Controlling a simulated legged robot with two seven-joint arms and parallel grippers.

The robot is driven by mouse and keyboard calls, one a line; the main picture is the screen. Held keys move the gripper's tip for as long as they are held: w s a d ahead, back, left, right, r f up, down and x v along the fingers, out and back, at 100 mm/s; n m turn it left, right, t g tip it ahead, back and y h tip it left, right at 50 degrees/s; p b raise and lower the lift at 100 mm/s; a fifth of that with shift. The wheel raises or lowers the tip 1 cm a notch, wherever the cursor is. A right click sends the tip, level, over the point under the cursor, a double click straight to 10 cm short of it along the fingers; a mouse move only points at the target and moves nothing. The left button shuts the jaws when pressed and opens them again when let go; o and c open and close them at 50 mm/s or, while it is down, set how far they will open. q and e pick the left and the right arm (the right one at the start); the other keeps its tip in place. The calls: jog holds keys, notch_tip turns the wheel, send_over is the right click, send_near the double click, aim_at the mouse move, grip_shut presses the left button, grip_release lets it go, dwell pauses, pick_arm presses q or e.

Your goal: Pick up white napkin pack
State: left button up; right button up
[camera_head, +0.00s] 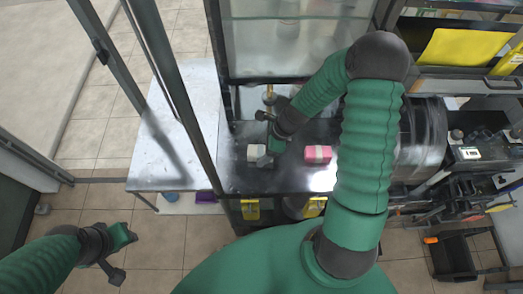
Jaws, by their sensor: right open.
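The white napkin pack (254,152) lies on the dark counter, toward its left side. My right gripper (269,153) reaches down from the upper right and is at the right end of the pack, with its fingers apart. The gripper partly covers that end, so I cannot tell whether it touches the pack. My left gripper (121,257) is low at the left over the tiled floor, away from the counter. Its fingers look apart and nothing shows between them.
A pink pack (318,154) lies on the dark counter (290,182) to the right of the white one. A dark upright post (187,110) stands left of the counter. A white table (150,172) is beyond it. A press machine (470,165) fills the right side.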

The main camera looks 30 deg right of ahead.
jog(key=shift+s+a+f, duration=0.15)
jog(key=shift+a+f, duration=0.4)
jog(key=shift+a, duration=0.1)
jog(key=shift+c, duration=0.3)
jog(key=shift+w, duration=0.3)
jog(key=c, duration=0.5)
jog(key=shift+s+d, duration=0.15)
jog(key=shift+d, duration=0.15)
jog(key=c, duration=0.7)
jog(key=shift+c, duration=1.1)
pick_arm(q)
jog(key=shift+s+a+r, duration=0.1)
jog(key=shift+s+a, duration=0.1)
pick_arm(e)
jog(key=shift+c, duration=0.3)
pick_arm(q)
jog(key=shift+a, duration=0.1)
pick_arm(e)
jog(key=shift+a, duration=0.15)
